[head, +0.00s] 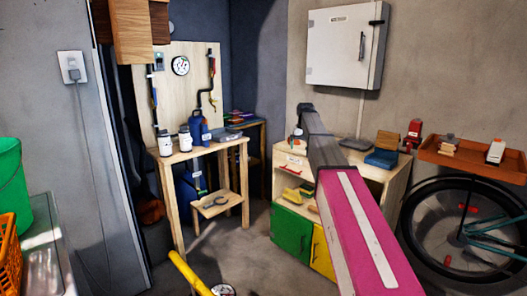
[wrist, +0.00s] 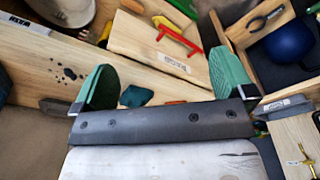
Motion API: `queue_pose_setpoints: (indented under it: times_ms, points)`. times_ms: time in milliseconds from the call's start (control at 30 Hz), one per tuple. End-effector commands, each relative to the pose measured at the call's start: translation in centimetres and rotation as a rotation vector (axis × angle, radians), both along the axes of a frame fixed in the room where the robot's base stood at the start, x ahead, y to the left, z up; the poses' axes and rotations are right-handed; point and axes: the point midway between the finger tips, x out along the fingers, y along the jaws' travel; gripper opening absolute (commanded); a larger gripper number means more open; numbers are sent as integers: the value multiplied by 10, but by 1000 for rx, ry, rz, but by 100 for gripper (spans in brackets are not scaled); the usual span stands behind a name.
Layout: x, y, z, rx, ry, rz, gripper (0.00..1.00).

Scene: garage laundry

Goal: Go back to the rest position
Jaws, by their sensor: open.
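My gripper (wrist: 165,82) shows in the wrist view as two green fingers spread wide apart, with nothing held between them. Beyond the fingers is a pale wooden surface with a red handle (wrist: 178,38) and a small label. In the head view my pink and grey arm reaches from the lower right toward the wooden cabinet (head: 373,172). The fingers cannot be made out clearly there.
The cabinet has green (head: 290,233) and yellow doors. A wooden workbench (head: 205,150) with white jars and a blue bottle stands left. A bicycle wheel (head: 462,225) and orange shelf (head: 470,160) are right. A yellow pole (head: 190,273) is low in front. Some middle floor is clear.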

Motion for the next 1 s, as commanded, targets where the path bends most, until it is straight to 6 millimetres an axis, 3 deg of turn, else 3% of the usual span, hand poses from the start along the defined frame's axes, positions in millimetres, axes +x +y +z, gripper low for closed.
queue_pose_setpoints:
  times_ms: [267,467,700,1000]
  points:
    - [-42,0,-59,0,17,0,100]
    - [-96,0,-124,0,37,-1,100]
    - [-192,0,-215,0,69,-1,100]
    - [-319,0,-298,0,109,-2,100]
